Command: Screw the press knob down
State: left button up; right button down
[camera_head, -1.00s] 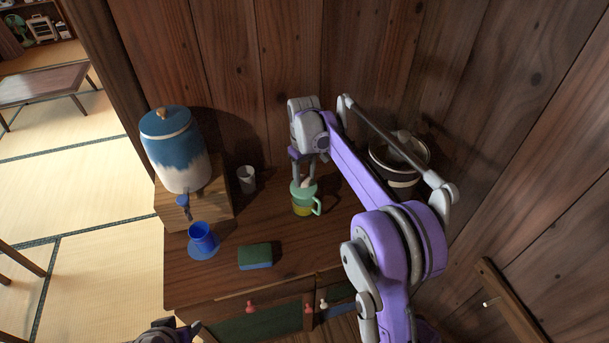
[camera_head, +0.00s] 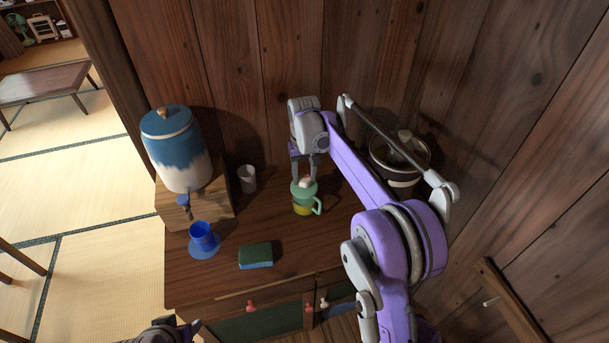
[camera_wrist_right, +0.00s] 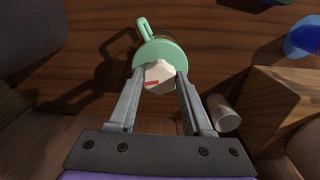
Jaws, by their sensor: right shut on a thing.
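The press knob (camera_wrist_right: 159,76) is a pale, faceted piece with a red mark, on top of a mint-green lid (camera_wrist_right: 174,54). In the head view the knob (camera_head: 306,182) shows just above the green-handled cup (camera_head: 304,207), which has yellow in its lower part and stands upright on the cabinet top. My right gripper (camera_head: 304,176) comes down from above. In the right wrist view my right gripper (camera_wrist_right: 161,82) has its two fingers on either side of the knob, shut on it. My left gripper (camera_head: 172,333) shows only partly at the bottom edge; its fingers are unclear.
On the cabinet top (camera_head: 210,275) stand a blue-and-white dispenser (camera_head: 175,150) on a wooden block, a white cup (camera_head: 247,179), a blue cup (camera_head: 203,235) on a saucer and a green-blue sponge (camera_head: 256,255). A dark pot (camera_head: 399,165) stands behind my right arm. Wooden walls rise close behind.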

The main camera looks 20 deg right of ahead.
aim_at(305, 179)
jog(key=shift+c, duration=1.5)
grip_release()
notch_tip(305, 179, up, 11)
jog(key=shift+p, duration=0.45)
jog(key=shift+f, duration=0.1)
